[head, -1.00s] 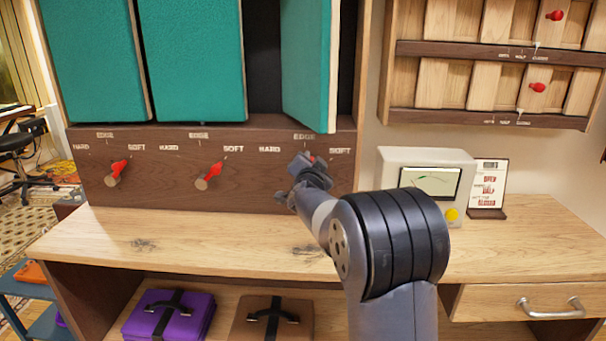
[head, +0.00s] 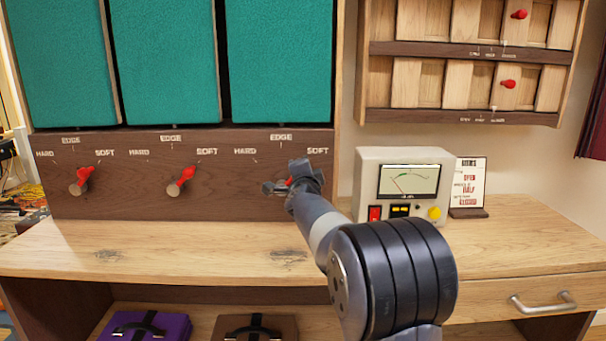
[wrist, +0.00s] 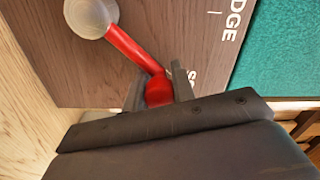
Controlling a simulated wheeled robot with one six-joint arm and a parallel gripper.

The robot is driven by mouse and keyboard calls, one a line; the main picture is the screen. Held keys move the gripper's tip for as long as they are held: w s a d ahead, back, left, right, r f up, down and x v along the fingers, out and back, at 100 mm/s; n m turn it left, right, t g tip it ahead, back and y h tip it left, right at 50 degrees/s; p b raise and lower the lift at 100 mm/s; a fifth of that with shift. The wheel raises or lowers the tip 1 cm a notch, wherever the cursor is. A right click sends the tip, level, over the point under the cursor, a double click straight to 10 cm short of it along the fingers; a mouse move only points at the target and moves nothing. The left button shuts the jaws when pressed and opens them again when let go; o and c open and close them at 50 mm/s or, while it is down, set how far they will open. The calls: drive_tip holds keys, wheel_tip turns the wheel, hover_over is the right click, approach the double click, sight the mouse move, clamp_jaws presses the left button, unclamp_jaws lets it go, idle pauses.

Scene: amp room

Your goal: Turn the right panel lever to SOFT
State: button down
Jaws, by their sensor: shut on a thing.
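The right panel lever shows as a sliver of red (head: 290,182) behind my gripper in the head view. In the wrist view its round grey hub (wrist: 92,17) and red arm (wrist: 130,48) are clear. My gripper (wrist: 157,88) is shut around the lever's red knob end, also seen in the head view (head: 298,178). The lever slants from its hub toward the SOFT label (head: 318,150), whose S is partly hidden by a finger in the wrist view. The right teal panel (head: 279,60) above faces flat forward, in line with its neighbours.
The middle lever (head: 182,180) and left lever (head: 82,180) also slant up and right. A meter box (head: 365,170) and small sign (head: 468,182) stand on the desk (head: 150,250) to the right of my gripper. The desktop on the left is clear.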

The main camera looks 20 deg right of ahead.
drive_tip(key=shift+a+f, duration=0.1)
drive_tip(key=c, duration=1.2)
unclamp_jaws()
drive_tip(key=v, duration=1)
drive_tip(key=shift+s+a, duration=0.1)
drive_tip(key=shift+s, duration=0.25)
drive_tip(key=shift+w, duration=0.1)
drive_tip(key=x, duration=1)
drive_tip(key=shift+w, duration=0.25)
